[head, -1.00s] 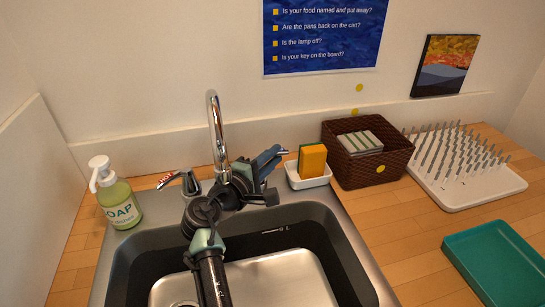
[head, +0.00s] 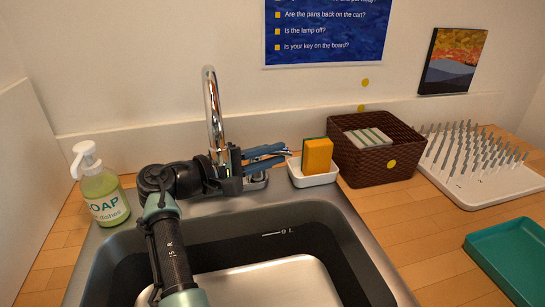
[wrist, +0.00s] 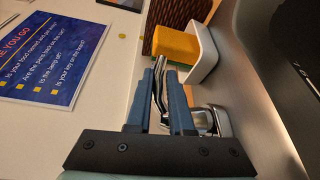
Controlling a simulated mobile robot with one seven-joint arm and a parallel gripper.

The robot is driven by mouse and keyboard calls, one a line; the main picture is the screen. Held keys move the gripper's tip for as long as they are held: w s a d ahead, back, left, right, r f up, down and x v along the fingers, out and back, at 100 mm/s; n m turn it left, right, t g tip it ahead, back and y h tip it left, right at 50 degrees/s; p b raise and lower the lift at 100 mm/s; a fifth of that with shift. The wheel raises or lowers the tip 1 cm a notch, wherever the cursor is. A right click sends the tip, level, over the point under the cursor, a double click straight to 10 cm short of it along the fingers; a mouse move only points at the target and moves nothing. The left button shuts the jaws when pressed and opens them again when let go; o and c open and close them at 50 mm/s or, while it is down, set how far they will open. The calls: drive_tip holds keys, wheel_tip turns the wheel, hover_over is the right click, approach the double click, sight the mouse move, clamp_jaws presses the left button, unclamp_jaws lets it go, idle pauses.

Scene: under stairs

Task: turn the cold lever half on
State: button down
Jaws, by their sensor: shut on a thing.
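The chrome cold lever (wrist: 160,82) runs between the two blue fingers of my gripper (head: 284,152) in the wrist view, and the fingers are shut on it. Its round chrome base (wrist: 203,120) shows beside the fingers. In the head view the gripper lies just right of the tall curved spout (head: 213,112), pointing right, and the fingers hide most of the lever. The hot lever is hidden behind my arm in the head view.
A white dish (head: 312,178) with a yellow-orange sponge (head: 317,156) stands close to the fingertips. A brown basket (head: 375,168) is farther right. A soap bottle (head: 104,195) stands at left. The steel sink (head: 262,222) lies below the gripper.

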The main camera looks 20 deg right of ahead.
drive_tip(key=c, duration=0.8)
unclamp_jaws()
drive_tip(key=v, duration=1.3)
drive_tip(key=shift+p, duration=0.3)
